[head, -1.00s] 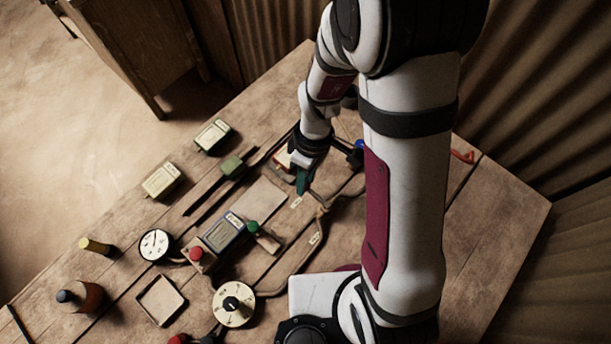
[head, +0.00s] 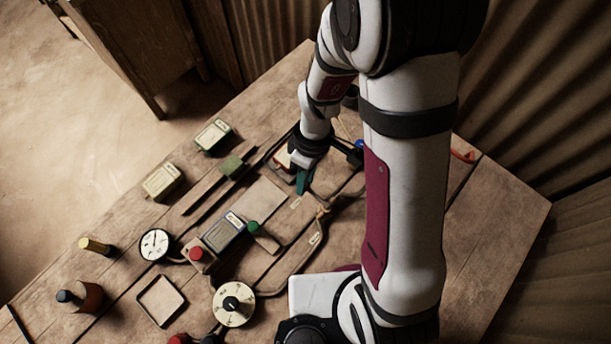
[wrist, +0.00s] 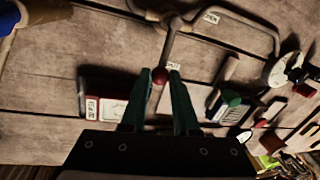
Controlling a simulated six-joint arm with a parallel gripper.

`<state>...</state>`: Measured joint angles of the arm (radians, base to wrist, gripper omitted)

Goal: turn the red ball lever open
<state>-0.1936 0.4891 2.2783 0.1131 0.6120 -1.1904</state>
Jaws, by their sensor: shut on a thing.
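The red ball (wrist: 160,76) of the lever sits between the two green fingertips of my gripper (wrist: 160,80) in the wrist view. My gripper is shut on it. The lever's stem (wrist: 168,48) runs from the ball up to a pipe joint at the top of the wrist view. In the head view my gripper (head: 303,183) points down over the middle of the bench, and the ball is hidden there by the fingers.
The wooden bench (head: 490,215) carries several other controls. They include a round dial (head: 234,304), a white gauge (head: 154,244), a red button (head: 196,254) and a green knob (head: 253,227). A blue knob (head: 359,145) stands close to my gripper. Bent pipes cross the bench near it.

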